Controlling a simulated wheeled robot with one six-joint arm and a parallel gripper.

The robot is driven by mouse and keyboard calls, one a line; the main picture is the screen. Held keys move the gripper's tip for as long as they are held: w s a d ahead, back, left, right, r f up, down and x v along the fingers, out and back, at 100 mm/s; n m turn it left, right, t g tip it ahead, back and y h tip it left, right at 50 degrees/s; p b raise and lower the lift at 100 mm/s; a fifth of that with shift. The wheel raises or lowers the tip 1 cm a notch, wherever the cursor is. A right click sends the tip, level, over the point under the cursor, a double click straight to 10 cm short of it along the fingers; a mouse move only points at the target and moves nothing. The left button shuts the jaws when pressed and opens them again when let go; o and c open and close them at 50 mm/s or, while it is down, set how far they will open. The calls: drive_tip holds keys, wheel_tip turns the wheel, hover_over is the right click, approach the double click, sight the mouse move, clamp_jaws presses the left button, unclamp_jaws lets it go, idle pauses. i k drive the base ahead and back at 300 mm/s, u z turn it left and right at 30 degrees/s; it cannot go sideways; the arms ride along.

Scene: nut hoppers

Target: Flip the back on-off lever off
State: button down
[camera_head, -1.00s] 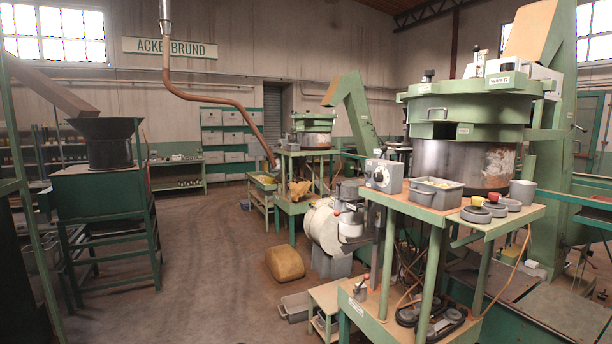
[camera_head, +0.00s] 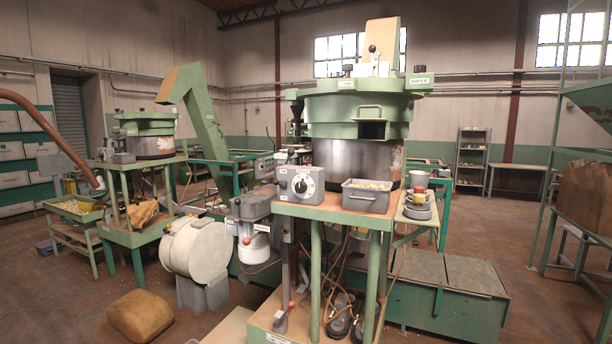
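A front nut hopper machine (camera_head: 350,105), green with a metal drum, stands at the centre right on a green frame. A similar, smaller machine (camera_head: 145,125) stands farther back at the left. A lever with an orange-red knob (camera_head: 246,241) is beside the grey motor unit left of the front machine. Another lever with a red knob (camera_head: 291,305) rises from the low platform below. A black-knobbed lever (camera_head: 372,49) stands on top of the front machine. I cannot tell which is the back on-off lever, or any lever's setting. My gripper is not in view.
A grey control box with a dial (camera_head: 300,183) and a grey tray of nuts (camera_head: 367,196) sit on the front machine's shelf. A brown sack (camera_head: 142,315) and a white drum (camera_head: 195,251) stand at the lower left. Open floor shows at the far left and right.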

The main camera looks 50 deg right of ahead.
sight(275, 182)
drive_tip(key=z, duration=1)
drive_tip(key=i, duration=0.9)
drive_tip(key=z, duration=0.75)
